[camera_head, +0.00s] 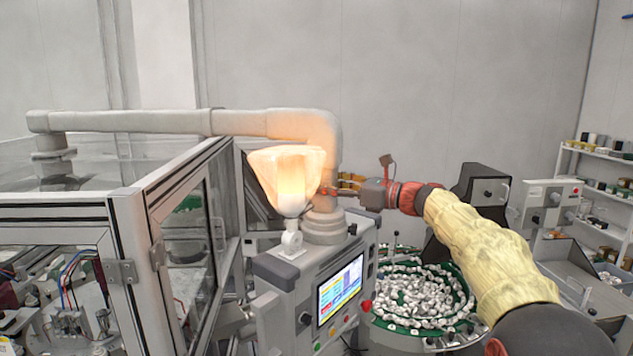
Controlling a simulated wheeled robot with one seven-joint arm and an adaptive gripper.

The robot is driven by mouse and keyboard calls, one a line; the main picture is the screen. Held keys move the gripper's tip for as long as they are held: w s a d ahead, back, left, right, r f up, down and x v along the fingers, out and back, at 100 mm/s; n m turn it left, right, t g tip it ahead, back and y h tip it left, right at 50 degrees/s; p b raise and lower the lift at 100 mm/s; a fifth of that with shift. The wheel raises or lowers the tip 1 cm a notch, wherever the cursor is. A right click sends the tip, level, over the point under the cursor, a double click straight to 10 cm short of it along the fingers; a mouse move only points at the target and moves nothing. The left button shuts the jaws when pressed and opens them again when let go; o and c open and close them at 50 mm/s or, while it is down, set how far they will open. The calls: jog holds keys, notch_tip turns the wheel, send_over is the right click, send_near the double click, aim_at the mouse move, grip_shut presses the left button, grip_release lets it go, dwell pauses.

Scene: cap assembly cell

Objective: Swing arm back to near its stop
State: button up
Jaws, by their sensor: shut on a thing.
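A grey tubular swing arm (170,122) runs from a mount on the left enclosure to a bend at centre. Its upright end goes down to a control panel box (285,275) with a lit screen (341,288). A glowing lamp (288,185) stands on the box and hides part of the upright. My gripper (333,191) comes from the right at the lower upright of the swing arm. It is shut at the upright, and its fingertips are small and partly hard to make out.
A framed glass enclosure (128,235) stands close on the left. A green round feeder (410,325) full of small white parts lies below my arm. A grey box unit (548,208) and shelves (600,165) stand at the right.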

jog(key=shift+w+d+f, duration=0.1)
jog(key=shift+w+f, duration=0.05)
jog(key=shift+f, duration=0.4)
jog(key=o, duration=1.3)
jog(key=shift+o, duration=0.6)
jog(key=shift+d, duration=0.1)
jog(key=shift+r, duration=0.1)
jog(key=shift+s+r, duration=0.1)
jog(key=shift+s, duration=0.1)
jog(key=v, duration=1.1)
jog(key=shift+d, duration=0.35)
jog(key=shift+s, duration=0.1)
jog(key=shift+c, duration=0.2)
